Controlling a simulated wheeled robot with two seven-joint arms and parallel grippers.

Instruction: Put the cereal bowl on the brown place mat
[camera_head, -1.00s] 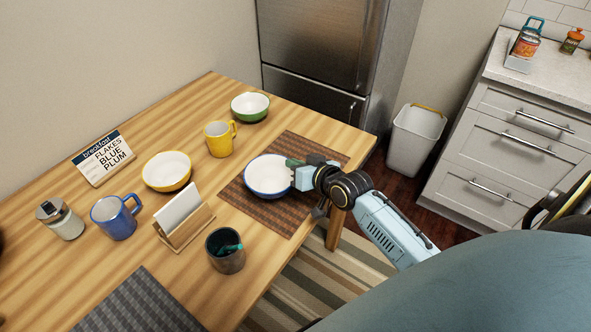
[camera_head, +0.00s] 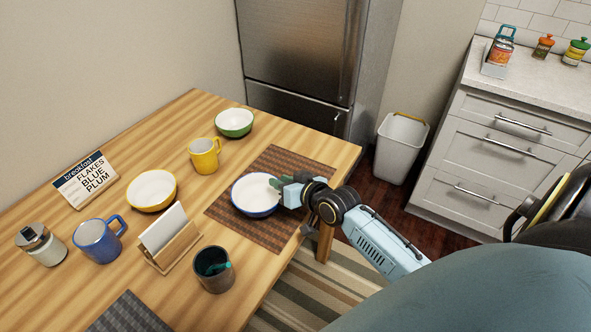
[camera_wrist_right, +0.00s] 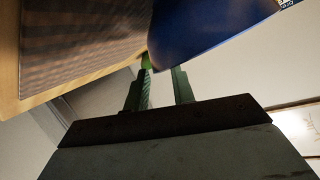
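A white bowl with a blue outside (camera_head: 254,196) stands upright on the brown place mat (camera_head: 300,165). My right gripper (camera_head: 276,184) is at the bowl's right rim. In the right wrist view the two fingers of my right gripper (camera_wrist_right: 162,80) are apart with nothing between them. The bowl's blue side (camera_wrist_right: 200,28) is just beyond the fingertips, and the mat (camera_wrist_right: 80,45) lies to the left. I cannot tell whether a fingertip touches the bowl. My left gripper is not in view.
A yellow bowl (camera_head: 151,190), green bowl (camera_head: 234,123), yellow mug (camera_head: 204,156), blue mug (camera_head: 98,240), dark cup (camera_head: 213,270), napkin holder (camera_head: 172,245), jar (camera_head: 41,246) and breakfast sign (camera_head: 86,180) stand on the table. A grey mat (camera_head: 128,315) lies in front.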

